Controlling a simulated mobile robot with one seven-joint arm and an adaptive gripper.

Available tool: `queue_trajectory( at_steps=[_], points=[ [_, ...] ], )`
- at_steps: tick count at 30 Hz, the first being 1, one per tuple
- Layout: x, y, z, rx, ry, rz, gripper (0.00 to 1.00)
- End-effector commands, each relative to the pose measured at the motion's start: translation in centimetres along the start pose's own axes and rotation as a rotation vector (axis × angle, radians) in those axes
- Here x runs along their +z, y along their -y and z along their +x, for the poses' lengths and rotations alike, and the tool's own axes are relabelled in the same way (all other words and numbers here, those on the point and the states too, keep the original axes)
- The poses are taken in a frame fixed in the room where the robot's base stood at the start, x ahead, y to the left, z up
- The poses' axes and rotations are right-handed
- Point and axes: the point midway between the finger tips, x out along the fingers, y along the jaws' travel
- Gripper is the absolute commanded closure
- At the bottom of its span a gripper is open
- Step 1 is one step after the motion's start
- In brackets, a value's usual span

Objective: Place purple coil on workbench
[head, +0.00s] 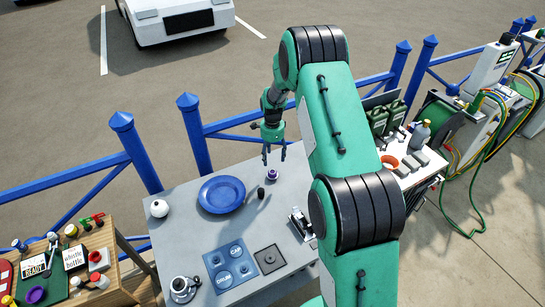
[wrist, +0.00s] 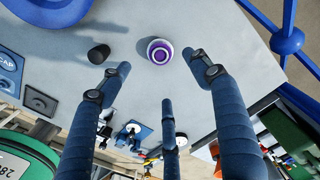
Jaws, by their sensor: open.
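The purple coil (head: 272,174), a small round purple and white piece, sits on the grey workbench (head: 185,215) near its far edge. In the wrist view the coil (wrist: 160,51) shows between and just beyond the spread fingertips, apart from them. My gripper (head: 274,157) hangs above the workbench, close over the coil. Its fingers (wrist: 160,65) are open with nothing between them.
A small dark piece (head: 260,192) stands beside the coil. A blue plate (head: 222,194), a white round object (head: 159,208), blue pads (head: 230,265) and a kettle-like pot (head: 182,288) are on the workbench. Blue railing (head: 200,150) runs behind it.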

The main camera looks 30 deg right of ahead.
Motion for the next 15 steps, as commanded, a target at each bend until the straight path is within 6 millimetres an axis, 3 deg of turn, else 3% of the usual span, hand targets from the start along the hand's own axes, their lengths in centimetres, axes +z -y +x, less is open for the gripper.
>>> queue_trajectory(
  at_steps=[10,15],
  points=[
    [0.1,0.0,-0.3,-0.002,0.000,-0.006,0.37],
    [0.7,-0.3,-2.5,-0.016,-0.002,-0.044,0.37]
  ],
)
